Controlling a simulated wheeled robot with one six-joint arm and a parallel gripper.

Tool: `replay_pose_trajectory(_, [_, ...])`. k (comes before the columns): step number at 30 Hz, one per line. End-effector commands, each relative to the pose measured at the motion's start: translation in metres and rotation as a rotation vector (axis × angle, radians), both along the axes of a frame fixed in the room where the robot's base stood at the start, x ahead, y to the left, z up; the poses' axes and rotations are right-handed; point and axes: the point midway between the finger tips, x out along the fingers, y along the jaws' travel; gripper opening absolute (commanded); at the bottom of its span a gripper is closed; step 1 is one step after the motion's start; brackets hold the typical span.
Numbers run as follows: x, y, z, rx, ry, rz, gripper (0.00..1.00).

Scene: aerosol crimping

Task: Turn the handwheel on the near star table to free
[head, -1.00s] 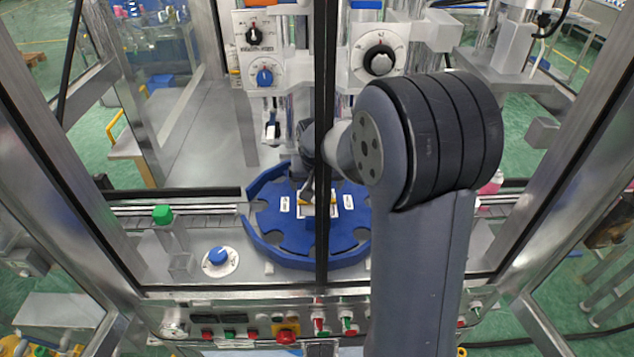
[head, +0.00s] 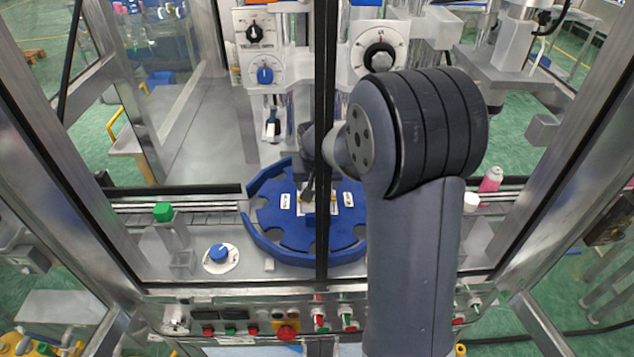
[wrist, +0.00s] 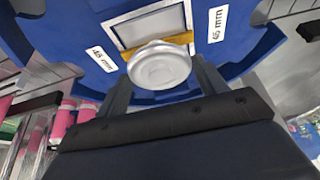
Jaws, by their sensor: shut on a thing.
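The near star table (head: 285,229) is a blue notched disc inside a blue curved guide, behind the dark frame post in the head view. It also fills the top of the wrist view (wrist: 225,62). The handwheel (wrist: 160,68) is a round pale grey knob in front of a framed white plate with a yellow strip. White "mm" labels flank the plate. My gripper (wrist: 163,82) has one finger on each side of the handwheel and is shut on it. In the head view my gripper (head: 308,190) is over the table's middle, and the handwheel is not distinguishable there.
A vertical dark post (head: 322,120) stands in front of the table. A blue knob (head: 219,252) and a green-capped post (head: 163,212) stand at the left. Pink cans (wrist: 62,122) show in the wrist view. Control buttons (head: 287,332) line the front edge.

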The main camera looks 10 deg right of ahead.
Motion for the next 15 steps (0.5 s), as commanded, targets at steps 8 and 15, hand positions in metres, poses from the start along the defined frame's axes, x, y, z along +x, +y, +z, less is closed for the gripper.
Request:
replay_pose_trajectory(8, [0.0001, -0.0004, 0.0002, 0.0, 0.0, 0.015, 0.45])
replay_pose_trajectory(15, [0.0, -0.0018, -0.0003, 0.001, -0.001, 0.113, 0.45])
